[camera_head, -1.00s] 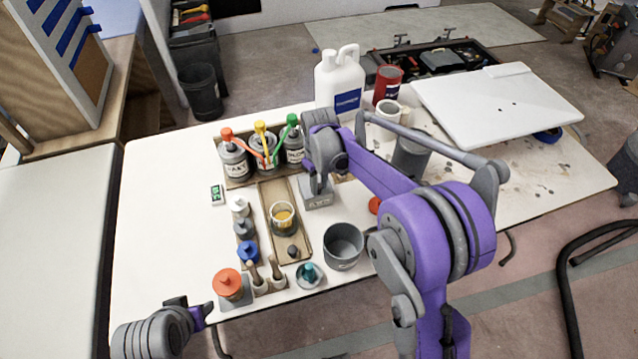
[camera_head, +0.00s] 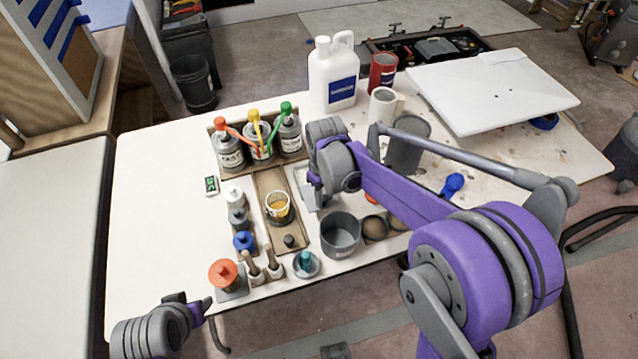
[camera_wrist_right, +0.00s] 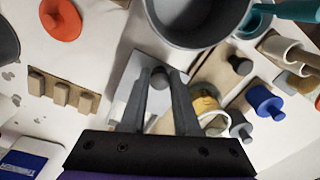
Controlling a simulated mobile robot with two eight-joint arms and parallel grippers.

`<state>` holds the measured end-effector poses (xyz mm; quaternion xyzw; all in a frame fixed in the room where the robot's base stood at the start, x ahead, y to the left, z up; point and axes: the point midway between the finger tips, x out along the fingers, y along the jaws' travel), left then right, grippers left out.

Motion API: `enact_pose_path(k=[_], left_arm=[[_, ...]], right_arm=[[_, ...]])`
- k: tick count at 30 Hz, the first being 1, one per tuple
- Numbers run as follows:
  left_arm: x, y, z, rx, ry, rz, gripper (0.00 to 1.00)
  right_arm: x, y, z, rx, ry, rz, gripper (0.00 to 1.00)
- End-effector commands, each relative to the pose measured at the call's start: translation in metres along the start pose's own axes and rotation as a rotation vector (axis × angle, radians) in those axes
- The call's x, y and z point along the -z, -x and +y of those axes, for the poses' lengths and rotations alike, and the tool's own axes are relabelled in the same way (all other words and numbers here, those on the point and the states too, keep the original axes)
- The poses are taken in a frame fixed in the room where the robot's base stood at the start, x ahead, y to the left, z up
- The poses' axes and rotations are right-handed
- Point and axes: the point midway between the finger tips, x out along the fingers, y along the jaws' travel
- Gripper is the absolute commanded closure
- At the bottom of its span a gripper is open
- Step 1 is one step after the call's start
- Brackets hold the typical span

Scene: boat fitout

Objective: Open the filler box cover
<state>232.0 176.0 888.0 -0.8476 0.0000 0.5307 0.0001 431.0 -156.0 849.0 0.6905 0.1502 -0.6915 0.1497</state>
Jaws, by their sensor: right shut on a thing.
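The filler box (camera_head: 304,188) is a small light grey box at the middle of the table, beside the brown tray. My right gripper (camera_wrist_right: 160,88) is shut on the grey knob (camera_wrist_right: 160,76) of its cover (camera_wrist_right: 138,76), a pale square plate in the wrist view. In the head view the right wrist hides much of the box and cover, so I cannot tell how far apart they are. My left gripper (camera_head: 196,310) is low at the front left, away from the box; its jaw opening is unclear.
A grey pot (camera_head: 340,236) stands close to the box's front right. A brown tray (camera_head: 270,190) with a yellow-filled cup (camera_head: 278,208) is on its left. Paint cans (camera_head: 229,154) stand behind. The table's left side (camera_head: 155,220) is clear.

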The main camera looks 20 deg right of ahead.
Motion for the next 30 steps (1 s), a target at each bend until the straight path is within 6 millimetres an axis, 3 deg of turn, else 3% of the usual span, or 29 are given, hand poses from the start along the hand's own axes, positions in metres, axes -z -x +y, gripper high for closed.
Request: enact_pose_path(k=[10,11,15,25,30], left_arm=[[0.000,0.000,0.000,0.000,0.000,0.000,0.50],[0.000,0.000,0.000,0.000,0.000,0.000,0.50],[0.000,0.000,0.000,0.000,0.000,0.000,0.50],[0.000,0.000,0.000,0.000,0.000,0.000,0.50],[0.002,0.002,0.000,0.000,0.000,0.001,0.50]], right_arm=[[-0.003,0.001,-0.001,-0.002,0.000,0.003,1.00],[-0.003,0.001,-0.001,-0.002,0.000,0.003,0.67],[-0.003,0.001,-0.001,-0.002,0.000,0.003,0.41],[-0.003,0.003,-0.001,-0.001,0.000,0.003,0.40],[-0.003,0.023,-0.001,-0.002,0.000,0.003,0.40]])
